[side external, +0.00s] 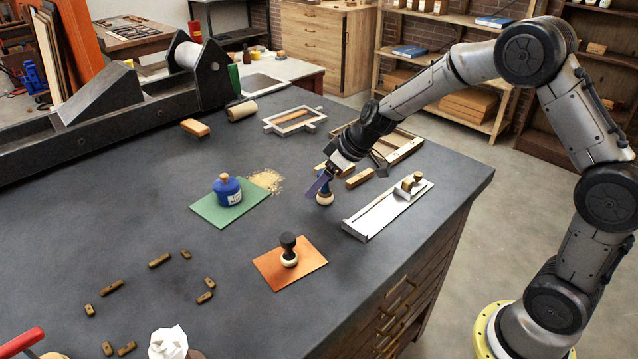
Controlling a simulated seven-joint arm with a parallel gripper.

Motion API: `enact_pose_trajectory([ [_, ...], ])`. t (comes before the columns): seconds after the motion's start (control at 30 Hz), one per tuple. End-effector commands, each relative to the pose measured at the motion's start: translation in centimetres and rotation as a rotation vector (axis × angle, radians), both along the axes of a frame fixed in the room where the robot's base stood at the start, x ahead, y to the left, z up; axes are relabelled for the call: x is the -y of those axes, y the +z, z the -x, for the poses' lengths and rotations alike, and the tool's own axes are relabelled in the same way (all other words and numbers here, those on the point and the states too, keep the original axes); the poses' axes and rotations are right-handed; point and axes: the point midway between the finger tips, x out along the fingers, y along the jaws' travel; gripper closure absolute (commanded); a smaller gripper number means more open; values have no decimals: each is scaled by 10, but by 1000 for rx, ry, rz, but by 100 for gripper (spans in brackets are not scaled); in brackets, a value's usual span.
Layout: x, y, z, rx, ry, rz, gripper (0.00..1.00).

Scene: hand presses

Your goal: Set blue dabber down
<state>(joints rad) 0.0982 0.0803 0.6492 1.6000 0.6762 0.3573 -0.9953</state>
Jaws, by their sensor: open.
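The blue dabber (324,197), with a pale round base and a dark blue upper part, is upright at the fingers of my gripper (322,184). My gripper is open, its fingers angled down around or beside the dabber's top; I cannot tell which. The dabber's base looks to be at the grey worktop (230,290), but from this angle I cannot be sure that it touches. A black-handled dabber (289,252) stands upright on an orange mat (313,259), nearer the camera.
A blue bottle (227,191) stands on a green mat (208,210), left of my gripper. A metal tray (373,219) is close on its right. Wooden frames (408,149) lie behind. Several wooden blocks are at front left. Clear worktop lies between the two mats.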

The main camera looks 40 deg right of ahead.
Motion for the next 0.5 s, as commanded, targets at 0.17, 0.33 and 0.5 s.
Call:
enact_pose_trajectory([
  [0.17,7,32,17,9,-1,1,22],
  [0.33,13,61,35,8,-2,2,22],
  [0.5,17,83,49,6,-1,2,22],
])
